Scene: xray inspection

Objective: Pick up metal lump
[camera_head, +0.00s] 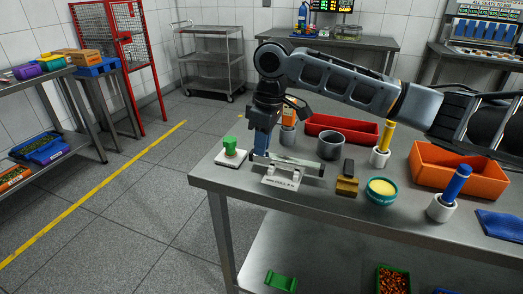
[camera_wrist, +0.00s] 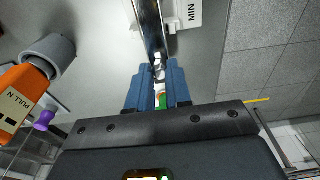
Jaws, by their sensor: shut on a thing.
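My gripper (camera_head: 261,155) is low over the left end of the steel table in the head view, its blue fingers pointing down. In the wrist view my gripper (camera_wrist: 158,72) is shut on a small shiny silvery piece, the metal lump (camera_wrist: 158,70), between the fingertips. The lump is mostly hidden by the fingers, and I cannot make it out in the head view. A long shiny bar (camera_head: 300,163) lies right beside the fingertips, above a white labelled stand (camera_head: 283,179). The bar also shows in the wrist view (camera_wrist: 150,25). Whether it touches the lump is unclear.
A green block (camera_head: 230,145) on a white pad stands left of my gripper. A grey cup (camera_head: 330,146), a brass-coloured block (camera_head: 347,187), a teal bowl (camera_head: 381,190), a red tray (camera_head: 341,126) and an orange bin (camera_head: 457,175) stand to the right. The table's left edge is close.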

